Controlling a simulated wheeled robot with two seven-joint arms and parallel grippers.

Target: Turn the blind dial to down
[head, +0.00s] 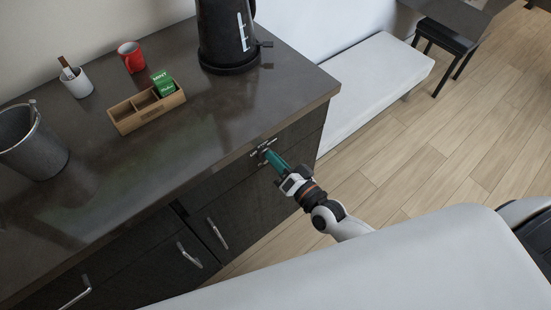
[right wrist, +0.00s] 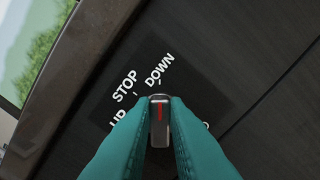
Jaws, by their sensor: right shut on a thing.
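The blind dial (right wrist: 159,119) is a small grey knob with a red pointer line, on a dark panel (right wrist: 195,88) lettered UP, STOP and DOWN. The red line points up in the right wrist view, toward the tick beside the word DOWN (right wrist: 160,68). The teal fingers of my right gripper (right wrist: 159,126) are shut on the dial, one on each side. In the head view, my right gripper (head: 268,157) is at the cabinet front, just below the counter edge; the dial itself is mostly hidden there. My left gripper is not in view.
The dark counter (head: 130,165) holds a black kettle (head: 226,35), a wooden box (head: 148,110) with a green packet, a red mug (head: 131,57), a white cup (head: 77,83) and a grey bucket (head: 30,145). Handles (head: 217,233) stick out below.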

